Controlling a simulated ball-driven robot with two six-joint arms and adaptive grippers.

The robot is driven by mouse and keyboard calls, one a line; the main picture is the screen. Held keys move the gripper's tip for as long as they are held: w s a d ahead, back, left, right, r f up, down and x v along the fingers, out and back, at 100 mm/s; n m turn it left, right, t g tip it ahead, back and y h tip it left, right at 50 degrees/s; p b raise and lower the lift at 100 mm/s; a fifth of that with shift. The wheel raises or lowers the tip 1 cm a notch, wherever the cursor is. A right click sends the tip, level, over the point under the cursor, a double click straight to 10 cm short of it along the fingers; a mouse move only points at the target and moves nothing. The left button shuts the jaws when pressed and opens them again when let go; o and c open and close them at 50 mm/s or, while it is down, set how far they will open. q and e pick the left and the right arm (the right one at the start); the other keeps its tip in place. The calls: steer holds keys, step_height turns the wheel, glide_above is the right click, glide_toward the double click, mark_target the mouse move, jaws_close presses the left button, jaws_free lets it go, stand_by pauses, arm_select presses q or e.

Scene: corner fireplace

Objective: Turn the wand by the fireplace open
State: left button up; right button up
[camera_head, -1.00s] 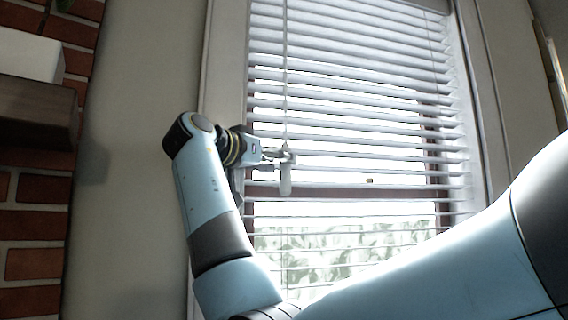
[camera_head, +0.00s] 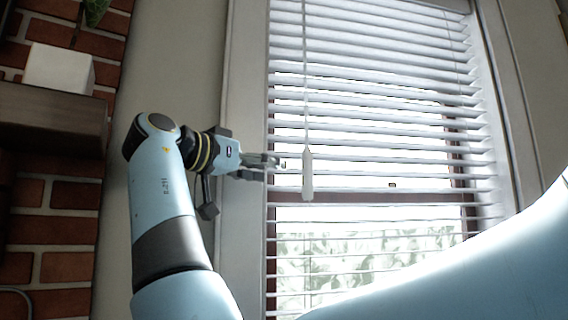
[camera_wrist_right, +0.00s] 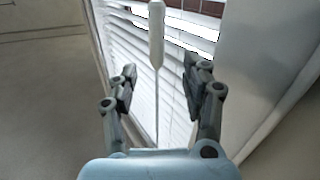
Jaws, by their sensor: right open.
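The wand (camera_head: 307,175) hangs in front of the window blind as a thin rod with a thicker white handle at its lower end. In the right wrist view the wand handle (camera_wrist_right: 156,35) is at the top, with the thin rod running down the picture between the finger lines. My right gripper (camera_head: 276,164) is open and empty, just left of the handle in the head view and apart from it. In the right wrist view the right gripper (camera_wrist_right: 160,88) has its fingers spread to either side of the wand's line. My left gripper is not in view.
The blind (camera_head: 400,110) has its slats tilted with bright gaps between them. The window frame (camera_head: 243,240) stands behind my gripper. The brick fireplace (camera_head: 60,235) with its wooden mantel (camera_head: 50,120) and a white block (camera_head: 60,68) is at the left.

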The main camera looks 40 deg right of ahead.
mark_target(303, 164)
steer(key=d+b, duration=0.1)
steer(key=d, duration=0.3)
steer(key=d+r+m+g+b, duration=0.1)
steer(key=d+b, duration=0.1)
steer(key=d, duration=0.1)
steer(key=d+r+m+g+b, duration=0.1)
steer(key=d+b, duration=0.1)
steer(key=d, duration=0.2)
steer(key=shift+w+d, duration=0.35)
steer(key=shift+w, duration=0.05)
steer(key=shift+d, duration=0.45)
steer(key=shift+c, duration=0.3)
